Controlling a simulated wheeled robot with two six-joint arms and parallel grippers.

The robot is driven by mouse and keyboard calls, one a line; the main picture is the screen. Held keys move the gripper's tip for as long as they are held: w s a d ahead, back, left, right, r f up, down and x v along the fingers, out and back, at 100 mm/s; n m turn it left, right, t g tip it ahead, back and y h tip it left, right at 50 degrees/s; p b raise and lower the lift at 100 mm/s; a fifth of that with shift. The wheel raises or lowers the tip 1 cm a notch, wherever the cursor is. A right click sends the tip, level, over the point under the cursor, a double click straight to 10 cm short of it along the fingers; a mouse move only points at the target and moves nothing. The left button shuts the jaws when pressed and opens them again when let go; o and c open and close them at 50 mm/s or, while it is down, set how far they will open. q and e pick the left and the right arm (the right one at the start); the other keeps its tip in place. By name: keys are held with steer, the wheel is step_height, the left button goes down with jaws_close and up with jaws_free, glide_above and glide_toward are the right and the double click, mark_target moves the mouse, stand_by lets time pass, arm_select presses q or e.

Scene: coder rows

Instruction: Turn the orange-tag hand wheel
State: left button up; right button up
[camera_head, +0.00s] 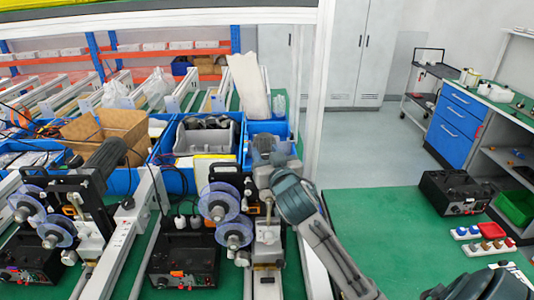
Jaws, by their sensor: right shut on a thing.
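A coder with two purple-blue reels (219,202) stands on a rail in the lower middle. A black control box (183,258) with an orange tag (178,274) sits beside it. My right gripper (264,183) reaches in from the lower right, over the upright post (267,236) right of the reels. It points down and is shut on the hand wheel at the top of that post. The wheel is mostly hidden by the gripper and wrist, so its turn cannot be seen. My left gripper is not in view.
A second coder with reels (27,201) stands at the left. Blue bins, one with a grey tray (205,138), stand behind the coders. A black box (455,191) and several coloured knobs (490,230) sit on the green top at right. The green surface (375,215) between is clear.

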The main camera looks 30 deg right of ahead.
stand_by(0.4)
steer(key=o, duration=1)
steer(key=shift+c, duration=0.2)
steer(key=v, duration=1)
steer(key=shift+s, duration=0.4)
steer(key=shift+a, duration=0.1)
